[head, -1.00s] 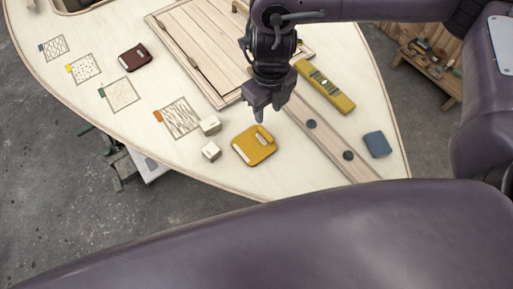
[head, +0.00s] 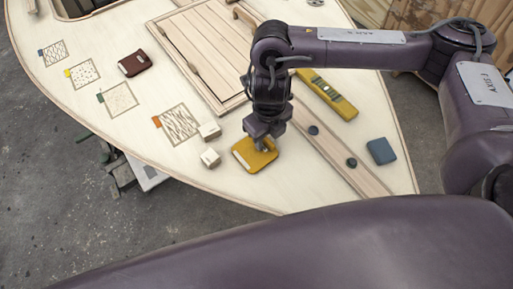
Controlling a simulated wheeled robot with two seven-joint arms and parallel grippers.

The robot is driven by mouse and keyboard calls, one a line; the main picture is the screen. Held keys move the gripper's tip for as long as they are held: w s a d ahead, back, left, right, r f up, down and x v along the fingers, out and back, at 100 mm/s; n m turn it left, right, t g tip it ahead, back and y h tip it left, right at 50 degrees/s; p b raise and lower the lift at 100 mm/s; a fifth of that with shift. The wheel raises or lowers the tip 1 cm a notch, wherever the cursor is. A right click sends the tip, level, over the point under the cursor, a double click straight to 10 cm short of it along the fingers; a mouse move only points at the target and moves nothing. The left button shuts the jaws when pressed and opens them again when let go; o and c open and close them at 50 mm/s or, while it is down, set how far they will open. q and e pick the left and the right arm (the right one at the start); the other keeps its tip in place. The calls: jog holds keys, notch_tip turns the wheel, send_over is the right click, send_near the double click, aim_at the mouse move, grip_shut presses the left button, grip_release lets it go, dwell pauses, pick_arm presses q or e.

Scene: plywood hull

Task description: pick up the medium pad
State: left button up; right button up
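Three pads lie on the pale plywood hull panel (head: 215,190). The yellow pad (head: 243,157) is at the front middle, the dark maroon pad (head: 136,63) at the upper left, and the blue pad (head: 381,151) at the right. Which one is called medium cannot be read here. My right gripper (head: 262,145) points down at the yellow pad, its fingers at the pad's raised grip and covering it. Whether the fingers are closed on it cannot be told. The yellow pad lies flat on the panel. My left gripper is not in view.
Two small pale blocks (head: 209,131) (head: 210,158) stand just left of the yellow pad. A yellow level (head: 328,94) and a wooden strip with dark knobs (head: 330,150) lie to the right. Several textured swatches (head: 177,124) with coloured tabs run along the left edge.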

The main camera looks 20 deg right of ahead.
grip_shut()
jog(key=shift+r, duration=0.15)
